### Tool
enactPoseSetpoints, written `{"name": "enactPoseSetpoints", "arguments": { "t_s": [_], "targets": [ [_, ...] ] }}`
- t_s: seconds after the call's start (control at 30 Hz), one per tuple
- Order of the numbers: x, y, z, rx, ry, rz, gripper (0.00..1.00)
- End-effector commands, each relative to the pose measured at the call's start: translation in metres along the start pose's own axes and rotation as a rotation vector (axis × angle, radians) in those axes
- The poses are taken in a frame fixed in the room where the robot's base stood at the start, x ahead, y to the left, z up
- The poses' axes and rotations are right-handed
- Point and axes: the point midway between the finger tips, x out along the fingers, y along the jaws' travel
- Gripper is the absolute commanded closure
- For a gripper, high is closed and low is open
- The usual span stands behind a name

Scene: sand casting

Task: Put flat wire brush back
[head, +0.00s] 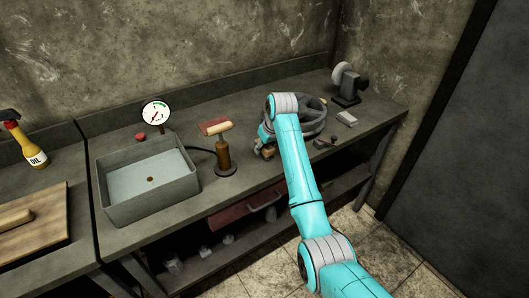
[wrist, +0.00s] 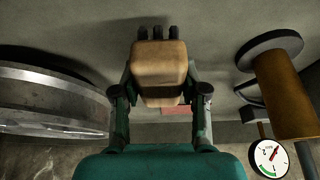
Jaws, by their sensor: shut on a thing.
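The flat wire brush (wrist: 158,72), a tan wooden block with dark tufts at its upper end in the wrist view, sits between the two fingers of my gripper (wrist: 160,88). My gripper is shut on it. In the head view the brush (head: 268,152) shows as a small tan patch by my gripper (head: 266,143), above the workbench (head: 255,185), between the upright brown-handled tool and the round metal ring. My arm hides part of the ring. Whether the brush touches the bench is hard to tell.
The brown-handled tool (head: 223,156) stands close to the left; it also shows in the wrist view (wrist: 283,95). The spoked metal ring (head: 312,121) is close on the right. A sink (head: 118,208), gauge (head: 155,113), grinder (head: 346,83) and grey block (head: 346,118) are further off.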

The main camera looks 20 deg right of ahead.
Motion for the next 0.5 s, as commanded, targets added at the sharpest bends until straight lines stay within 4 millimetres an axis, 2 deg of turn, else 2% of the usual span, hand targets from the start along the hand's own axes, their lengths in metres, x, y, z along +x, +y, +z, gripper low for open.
{"name": "enactPoseSetpoints", "arguments": {
  "t_s": [0.1, 0.17, 0.5],
  "targets": [
    [0.018, 0.000, 0.008, 0.000, -0.002, -0.001, 0.90],
    [0.022, 0.000, 0.009, 0.000, -0.001, 0.000, 0.90],
    [0.024, 0.000, 0.010, 0.000, 0.000, 0.000, 0.90]
  ]
}}
